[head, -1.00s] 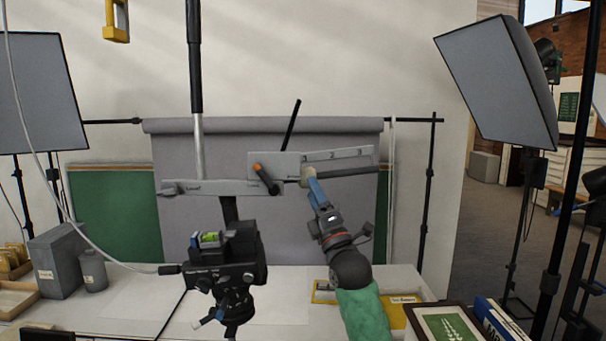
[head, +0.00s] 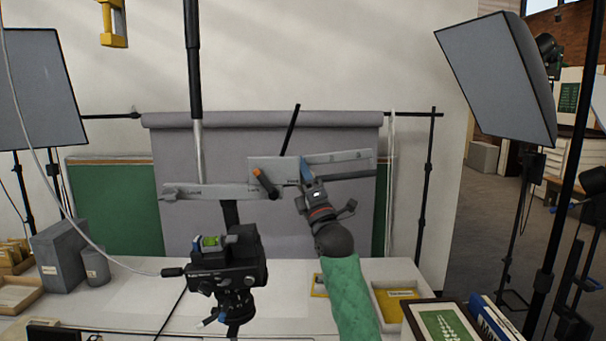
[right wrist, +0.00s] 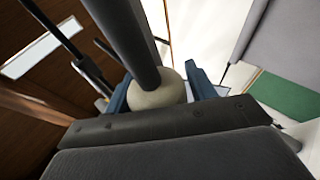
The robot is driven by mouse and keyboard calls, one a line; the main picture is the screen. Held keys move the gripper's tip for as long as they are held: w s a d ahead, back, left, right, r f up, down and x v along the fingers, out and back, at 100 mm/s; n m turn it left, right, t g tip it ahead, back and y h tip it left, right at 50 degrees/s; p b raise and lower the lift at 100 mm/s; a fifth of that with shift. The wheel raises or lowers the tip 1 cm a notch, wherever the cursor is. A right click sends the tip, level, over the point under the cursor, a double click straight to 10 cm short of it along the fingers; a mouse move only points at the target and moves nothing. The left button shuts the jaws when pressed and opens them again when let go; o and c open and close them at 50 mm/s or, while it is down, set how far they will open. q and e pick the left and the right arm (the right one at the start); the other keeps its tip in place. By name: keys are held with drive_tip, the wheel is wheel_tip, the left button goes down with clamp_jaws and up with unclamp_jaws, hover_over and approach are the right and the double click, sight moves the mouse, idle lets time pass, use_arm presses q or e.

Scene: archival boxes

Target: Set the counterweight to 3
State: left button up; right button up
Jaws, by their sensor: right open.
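The counterweight is a round beige knob (right wrist: 160,92) on a dark rod (head: 346,175). In the right wrist view it sits between the two blue fingers of my right gripper (right wrist: 160,90), which is open around it. I cannot tell whether either finger touches it. The marks on the right of the plate still show, though small and blurred. My left gripper is not in view.
An orange-tipped black lever (head: 265,182) is close left of my right gripper. A camera head with a green level (head: 225,258) stands in front. A yellow-labelled tray (head: 408,318) and a framed picture (head: 445,325) are at the right front. A softbox (head: 497,80) hangs at the right.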

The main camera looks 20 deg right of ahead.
drive_tip(key=c, duration=1.1)
drive_tip(key=shift+s+d, duration=0.15)
drive_tip(key=shift+d, duration=0.35)
use_arm(q)
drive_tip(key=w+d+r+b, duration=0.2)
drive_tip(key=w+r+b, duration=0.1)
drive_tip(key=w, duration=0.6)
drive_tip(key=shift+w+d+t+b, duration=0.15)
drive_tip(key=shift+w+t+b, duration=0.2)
drive_tip(key=shift+b, duration=0.4)
use_arm(e)
drive_tip(key=s+d, duration=0.1)
drive_tip(key=d, duration=0.3)
drive_tip(key=s+d+r, duration=0.1)
drive_tip(key=d, duration=0.3)
drive_tip(key=s+d, duration=0.1)
drive_tip(key=d, duration=0.3)
drive_tip(key=shift+s+d+r, duration=0.3)
drive_tip(key=shift+d+r, duration=0.05)
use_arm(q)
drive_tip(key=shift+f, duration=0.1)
use_arm(e)
drive_tip(key=o, duration=1.1)
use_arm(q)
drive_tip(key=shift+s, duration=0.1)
